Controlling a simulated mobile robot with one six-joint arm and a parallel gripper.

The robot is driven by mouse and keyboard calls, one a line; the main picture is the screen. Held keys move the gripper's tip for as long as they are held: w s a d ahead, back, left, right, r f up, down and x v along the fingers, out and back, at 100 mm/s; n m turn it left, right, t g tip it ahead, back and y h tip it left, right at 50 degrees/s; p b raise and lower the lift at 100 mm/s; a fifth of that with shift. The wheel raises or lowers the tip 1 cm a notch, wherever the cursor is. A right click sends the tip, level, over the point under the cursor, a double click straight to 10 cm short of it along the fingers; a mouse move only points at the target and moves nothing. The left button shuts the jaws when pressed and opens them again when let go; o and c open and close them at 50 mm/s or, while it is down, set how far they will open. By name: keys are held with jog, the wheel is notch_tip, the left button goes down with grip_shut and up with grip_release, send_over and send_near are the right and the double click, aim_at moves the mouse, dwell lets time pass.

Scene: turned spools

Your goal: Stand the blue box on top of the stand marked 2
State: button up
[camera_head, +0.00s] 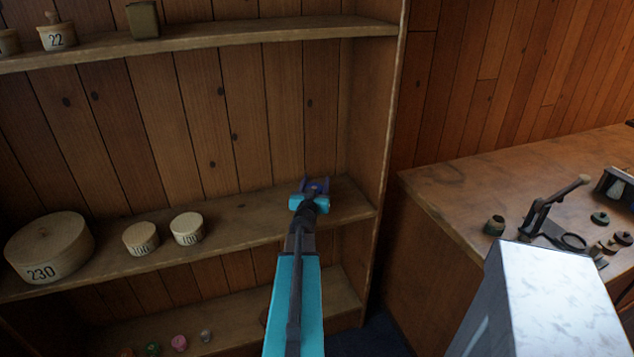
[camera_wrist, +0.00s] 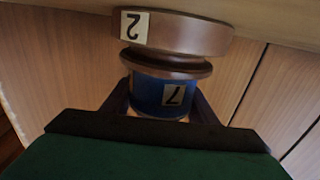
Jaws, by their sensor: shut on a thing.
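My gripper (camera_head: 316,186) is over the middle shelf, near its right end. In the wrist view, which looks upside down, my gripper (camera_wrist: 158,100) is shut on the blue box (camera_wrist: 148,92), with a finger on each side. The box has a pale label with a mark like a 7 in that picture. The brown turned stand (camera_wrist: 190,35) with an inverted 2 on its label is right against the box's far end; the box looks in line with it and upright. I cannot tell if they touch fully. The head view does not clearly show box or stand behind my gripper.
The middle shelf (camera_head: 250,220) holds a round box marked 230 (camera_head: 48,248) and two smaller pale boxes (camera_head: 141,238) (camera_head: 187,228) to the left. The shelf's upright side (camera_head: 375,120) is close on the right. A workbench (camera_head: 470,185) with tools stands further right.

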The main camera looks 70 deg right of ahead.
jog(key=shift+f, duration=0.2)
jog(key=o, duration=1)
jog(key=shift+o, duration=0.2)
jog(key=shift+r, duration=0.15)
jog(key=shift+r, duration=0.15)
jog(key=shift+s+a+b, duration=0.25)
jog(key=shift+a, duration=1.25)
jog(key=shift+s+a+b, duration=0.2)
jog(key=shift+s+a, duration=0.05)
jog(key=shift+a, duration=1.25)
jog(key=shift+s+a+b, duration=0.25)
jog(key=shift+a, duration=1.25)
jog(key=shift+p, duration=0.75)
jog(key=shift+a+p, duration=0.15)
jog(key=shift+p, duration=0.15)
jog(key=shift+a, duration=0.1)
